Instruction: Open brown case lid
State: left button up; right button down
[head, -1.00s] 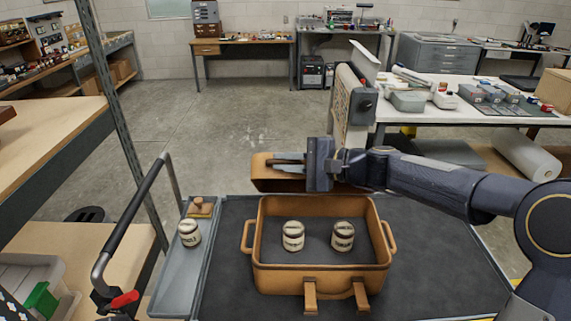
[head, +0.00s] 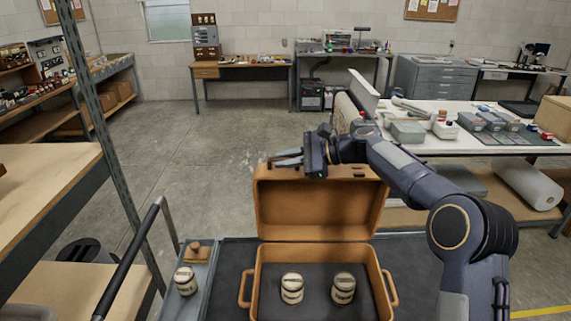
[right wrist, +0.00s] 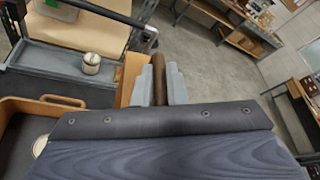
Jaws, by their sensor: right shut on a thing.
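The brown case (head: 256,285) stands open on a dark cart top, with two cream jars, (head: 291,288) and (head: 343,288), inside. Its lid (head: 320,212) stands up at the back, its inner face towards me. My right gripper (head: 287,160) is at the lid's upper left edge, shut on the lid. In the right wrist view the fingers (right wrist: 160,85) close around a brown edge piece. The finger contact is partly hidden in the head view. My left gripper is not in view.
A grey side tray (head: 196,272) left of the case holds another jar (head: 185,280) and a small wooden piece (head: 197,252). A cart handle (head: 135,255) and shelving stand at left. A white worktable (head: 450,145) stands behind at right. Open floor lies behind the lid.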

jog(key=shift+w+f, duration=0.15)
jog(key=shift+w, duration=0.05)
dwell(0.3)
jog(key=c, duration=1.5)
grip_release()
jog(key=b+v, duration=0.2)
jog(key=v, duration=0.5)
jog(key=shift+d, duration=0.4)
